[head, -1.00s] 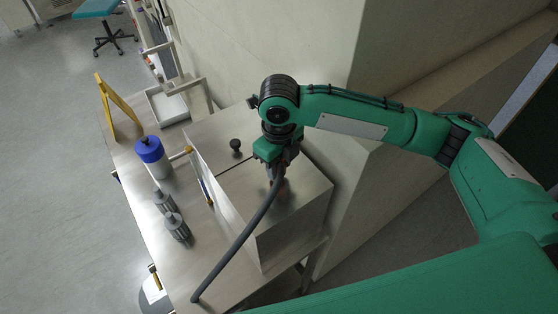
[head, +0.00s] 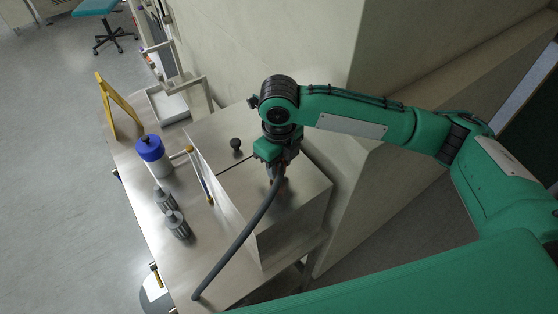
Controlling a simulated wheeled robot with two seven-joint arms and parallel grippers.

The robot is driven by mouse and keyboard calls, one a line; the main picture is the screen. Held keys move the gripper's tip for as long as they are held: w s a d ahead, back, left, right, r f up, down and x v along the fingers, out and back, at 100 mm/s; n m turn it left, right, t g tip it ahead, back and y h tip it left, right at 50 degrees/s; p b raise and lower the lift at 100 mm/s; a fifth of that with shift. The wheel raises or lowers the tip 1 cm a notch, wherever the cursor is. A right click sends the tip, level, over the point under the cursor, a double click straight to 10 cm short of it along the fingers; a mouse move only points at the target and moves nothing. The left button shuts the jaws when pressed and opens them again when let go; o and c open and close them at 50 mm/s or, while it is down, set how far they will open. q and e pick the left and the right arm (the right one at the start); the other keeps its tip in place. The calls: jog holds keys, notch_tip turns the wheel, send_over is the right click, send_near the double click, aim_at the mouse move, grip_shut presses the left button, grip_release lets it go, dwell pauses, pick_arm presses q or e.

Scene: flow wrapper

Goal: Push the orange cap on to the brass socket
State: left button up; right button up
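My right gripper (head: 276,172) points down over the top of a steel box (head: 298,196), at the end of the green arm from the right. The upper end of a dark grey hose (head: 238,240) meets its fingertips; the hose curves down to the front of the table. A small orange-brown patch (head: 272,182) shows at the fingertips; I cannot tell whether it is the orange cap. The fingers are too small and covered to show their opening. I cannot make out the brass socket. My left gripper is out of view.
The box has a black knob (head: 235,143) on top. Left of it on the steel table (head: 150,205) stand a blue-capped bottle (head: 151,152), two grey fittings (head: 177,226) and a yellow A-shaped stand (head: 119,105). A pale wall (head: 330,120) rises close behind the box.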

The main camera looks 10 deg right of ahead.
jog(key=o, duration=1.6)
jog(key=shift+r, duration=0.15)
jog(key=shift+r+p, duration=2.35)
jog(key=shift+r, duration=1)
grip_shut()
